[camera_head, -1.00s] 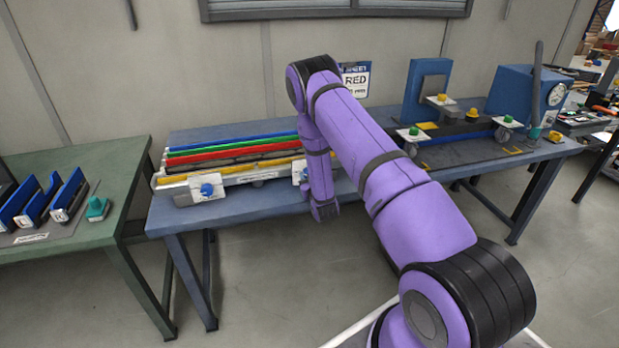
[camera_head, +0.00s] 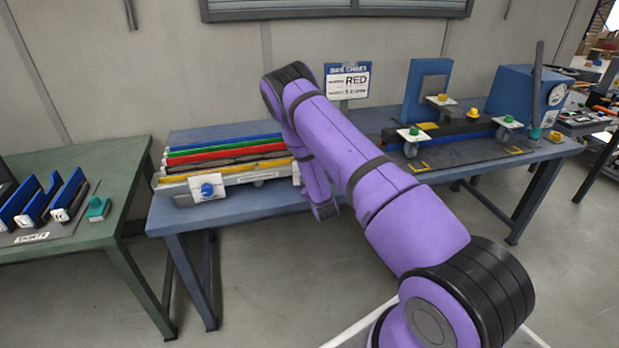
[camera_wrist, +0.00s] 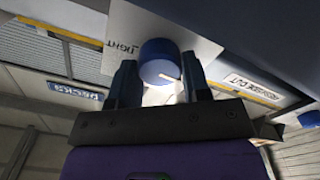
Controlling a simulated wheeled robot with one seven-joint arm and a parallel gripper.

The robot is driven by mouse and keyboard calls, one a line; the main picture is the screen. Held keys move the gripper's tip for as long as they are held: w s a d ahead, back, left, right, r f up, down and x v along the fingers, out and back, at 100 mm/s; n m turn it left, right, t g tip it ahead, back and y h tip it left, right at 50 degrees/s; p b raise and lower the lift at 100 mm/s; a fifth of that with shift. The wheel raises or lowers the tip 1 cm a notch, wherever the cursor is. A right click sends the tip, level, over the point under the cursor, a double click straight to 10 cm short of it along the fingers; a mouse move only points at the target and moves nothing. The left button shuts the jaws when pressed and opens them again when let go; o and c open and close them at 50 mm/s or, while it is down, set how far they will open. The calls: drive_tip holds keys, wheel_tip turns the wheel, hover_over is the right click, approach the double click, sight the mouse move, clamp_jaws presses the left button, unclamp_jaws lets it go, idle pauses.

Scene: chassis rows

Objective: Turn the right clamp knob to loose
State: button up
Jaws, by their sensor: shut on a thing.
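In the camera_wrist view the round blue right clamp knob (camera_wrist: 157,52) sits on a pale plate (camera_wrist: 190,30). My gripper (camera_wrist: 160,75) is shut on it, with one dark finger on each side of its lower part. A short light pointer line on the knob's face points down and to the right. A printed word that appears to be "TIGHT" stands to the left of the knob, turned over in the view. In the camera_head view my arm hides the right knob and my fingers. The left blue knob (camera_head: 207,190) shows on its own pale plate.
Coloured strips (camera_head: 225,150) lie in a row on the blue bench (camera_head: 250,204). A fixture with green and yellow knobs (camera_head: 443,98) stands on the right. A green table (camera_head: 110,190) is at left.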

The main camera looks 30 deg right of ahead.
drive_tip(key=shift+s+f, duration=0.1)
drive_tip(key=o, duration=0.9)
drive_tip(key=v, duration=1)
drive_tip(key=shift+s+a, duration=0.1)
drive_tip(key=shift+s, duration=0.25)
